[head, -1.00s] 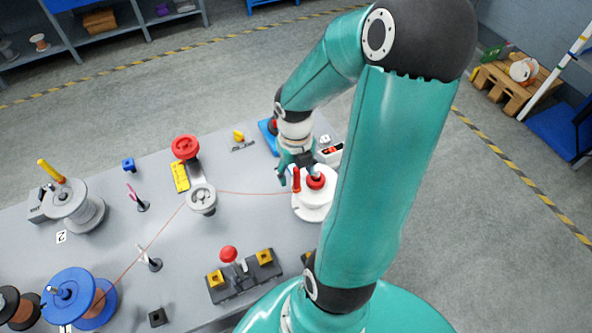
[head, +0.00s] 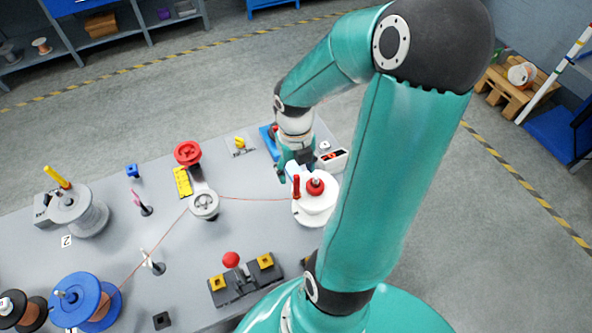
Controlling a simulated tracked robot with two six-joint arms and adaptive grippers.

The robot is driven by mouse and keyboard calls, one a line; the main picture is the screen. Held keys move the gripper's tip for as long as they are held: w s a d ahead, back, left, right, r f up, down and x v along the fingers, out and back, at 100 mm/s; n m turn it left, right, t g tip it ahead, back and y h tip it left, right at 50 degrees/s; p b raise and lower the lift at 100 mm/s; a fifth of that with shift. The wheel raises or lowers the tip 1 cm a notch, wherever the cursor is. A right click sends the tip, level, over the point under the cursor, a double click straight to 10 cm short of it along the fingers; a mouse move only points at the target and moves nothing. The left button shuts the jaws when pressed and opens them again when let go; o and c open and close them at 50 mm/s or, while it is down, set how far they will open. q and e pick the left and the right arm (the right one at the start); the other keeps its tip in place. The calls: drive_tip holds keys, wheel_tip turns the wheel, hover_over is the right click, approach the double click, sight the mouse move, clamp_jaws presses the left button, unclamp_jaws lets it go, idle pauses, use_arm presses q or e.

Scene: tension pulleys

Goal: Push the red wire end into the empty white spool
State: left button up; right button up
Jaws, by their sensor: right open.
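The empty white spool (head: 316,207) stands at the right end of the table, with a red knob on top and a red upright piece on its left rim. The thin red wire (head: 250,198) runs from the blue spool (head: 75,298) past the grey-white pulley (head: 204,204) to the white spool's left side. Its end is too small to make out, and whether it is in the spool cannot be told. My right gripper (head: 291,175) is open, just behind and left of the white spool's top, close to the red upright piece. My left gripper is not in view.
A black block with yellow sockets and a red-knobbed lever (head: 231,260) lies at the front. A red knob (head: 187,152) and yellow plate (head: 182,182) stand by the pulley. A grey-white spool with a yellow handle (head: 82,213) is at the left. A small display box (head: 331,160) sits behind the white spool.

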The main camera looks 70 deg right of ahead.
drive_tip(key=shift+r, duration=1.4)
